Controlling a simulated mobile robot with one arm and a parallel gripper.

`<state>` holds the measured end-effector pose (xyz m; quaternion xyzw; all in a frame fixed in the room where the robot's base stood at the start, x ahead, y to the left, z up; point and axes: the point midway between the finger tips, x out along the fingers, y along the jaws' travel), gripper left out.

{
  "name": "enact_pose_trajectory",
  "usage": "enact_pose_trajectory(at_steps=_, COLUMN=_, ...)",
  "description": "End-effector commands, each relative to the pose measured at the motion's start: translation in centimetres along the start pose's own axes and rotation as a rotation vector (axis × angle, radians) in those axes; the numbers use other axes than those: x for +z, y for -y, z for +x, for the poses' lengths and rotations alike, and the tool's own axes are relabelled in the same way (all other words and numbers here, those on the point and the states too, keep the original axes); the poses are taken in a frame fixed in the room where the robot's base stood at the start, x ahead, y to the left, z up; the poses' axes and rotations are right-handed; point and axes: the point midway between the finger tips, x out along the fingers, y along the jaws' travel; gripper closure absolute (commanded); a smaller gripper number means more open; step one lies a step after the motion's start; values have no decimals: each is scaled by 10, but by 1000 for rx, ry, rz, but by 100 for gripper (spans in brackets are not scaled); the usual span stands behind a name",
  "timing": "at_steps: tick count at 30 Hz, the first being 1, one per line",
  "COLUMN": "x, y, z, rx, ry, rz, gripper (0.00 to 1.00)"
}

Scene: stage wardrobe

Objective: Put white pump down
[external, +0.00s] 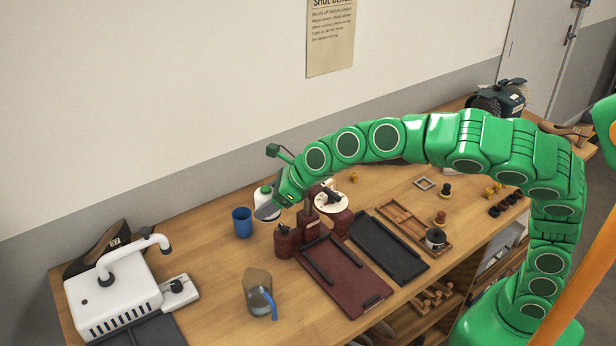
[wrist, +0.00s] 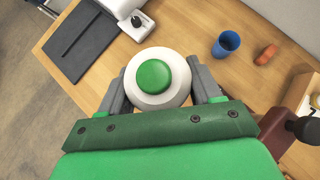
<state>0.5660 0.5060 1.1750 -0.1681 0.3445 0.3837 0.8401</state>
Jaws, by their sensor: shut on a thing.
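My gripper (external: 268,208) is at the middle of the bench, over its back half, between the blue cup and the dark red stand. In the wrist view my gripper (wrist: 158,88) has its two grey fingers closed on either side of the white pump (wrist: 143,98), a round white body with a green disc on top. In the external view the white pump (external: 264,190) shows only partly behind my gripper. Its lower part is hidden, so I cannot tell whether it touches the bench.
A blue cup (external: 242,222) stands just left of my gripper. A dark red bottle (external: 284,242) and dark red tray (external: 345,279) are close at the right and front. A glass jug (external: 259,298) and white machine (external: 112,292) stand further left. Bare wood (external: 205,258) lies between.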

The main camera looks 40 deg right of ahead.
Motion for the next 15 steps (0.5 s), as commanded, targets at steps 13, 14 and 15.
enact_pose_trajectory(at_steps=13, x=29, y=1, z=-29, rx=-3, ry=4, rz=-1, gripper=80)
enact_pose_trajectory(at_steps=14, x=31, y=2, z=-30, rx=-3, ry=4, rz=-1, gripper=80)
enact_pose_trajectory(at_steps=15, x=28, y=7, z=-31, rx=-3, ry=2, rz=2, gripper=80)
